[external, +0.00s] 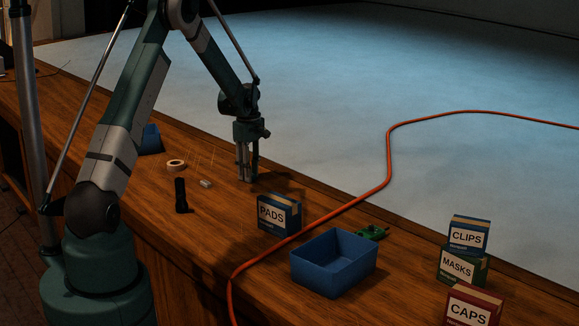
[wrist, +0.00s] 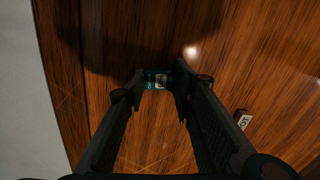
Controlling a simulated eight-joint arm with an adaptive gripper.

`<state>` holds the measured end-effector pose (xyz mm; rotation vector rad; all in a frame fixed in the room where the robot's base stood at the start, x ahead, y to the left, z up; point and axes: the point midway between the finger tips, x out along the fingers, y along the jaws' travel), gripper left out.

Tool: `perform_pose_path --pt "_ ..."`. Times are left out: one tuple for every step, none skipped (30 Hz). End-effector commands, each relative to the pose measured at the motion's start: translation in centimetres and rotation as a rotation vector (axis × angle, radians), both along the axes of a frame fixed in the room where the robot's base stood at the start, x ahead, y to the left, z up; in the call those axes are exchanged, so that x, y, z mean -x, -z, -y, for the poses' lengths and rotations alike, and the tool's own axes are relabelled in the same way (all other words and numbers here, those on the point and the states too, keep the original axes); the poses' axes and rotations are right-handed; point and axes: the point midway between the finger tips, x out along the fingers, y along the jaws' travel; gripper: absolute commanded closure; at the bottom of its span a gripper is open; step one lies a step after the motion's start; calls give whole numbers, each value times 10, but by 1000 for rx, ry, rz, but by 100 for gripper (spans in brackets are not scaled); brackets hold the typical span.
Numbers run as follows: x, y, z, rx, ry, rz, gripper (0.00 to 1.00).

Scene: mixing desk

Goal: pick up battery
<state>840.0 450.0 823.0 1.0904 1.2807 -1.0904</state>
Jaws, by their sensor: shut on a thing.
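My gripper (external: 247,172) points straight down over the wooden desk, left of the PADS box. In the wrist view its two fingers (wrist: 158,85) are shut on a small dark teal block with a pale label, which I take to be the battery (wrist: 157,79). The battery sits between the fingertips. In the external view it is too dark and small to make out between the fingers. Whether it touches the desk I cannot tell.
The PADS box (external: 279,213) stands right of my gripper, with a blue open bin (external: 333,263) beyond. An orange cable (external: 388,165) crosses the desk.

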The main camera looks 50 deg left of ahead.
Motion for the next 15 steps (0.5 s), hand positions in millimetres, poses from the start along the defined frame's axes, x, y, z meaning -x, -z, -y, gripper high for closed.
perform_pose_path --pt "0 0 0 0 0 0 86" --pt "0 -1 0 0 0 0 86" --pt "0 -2 0 0 0 0 86" --pt "0 -3 0 0 0 0 86" --pt "0 -4 0 0 0 0 86" --pt "0 -6 0 0 0 0 86" --pt "0 -8 0 0 0 0 86" --pt "0 -11 0 0 0 0 86" --pt "0 -14 0 0 0 0 86" --pt "0 -18 0 0 0 0 86" --pt "0 -21 0 0 0 0 86" --pt "0 -26 0 0 0 0 86" --pt "0 -31 0 0 0 0 86" --pt "0 -35 0 0 0 0 86" --pt "0 -41 0 0 0 0 86"
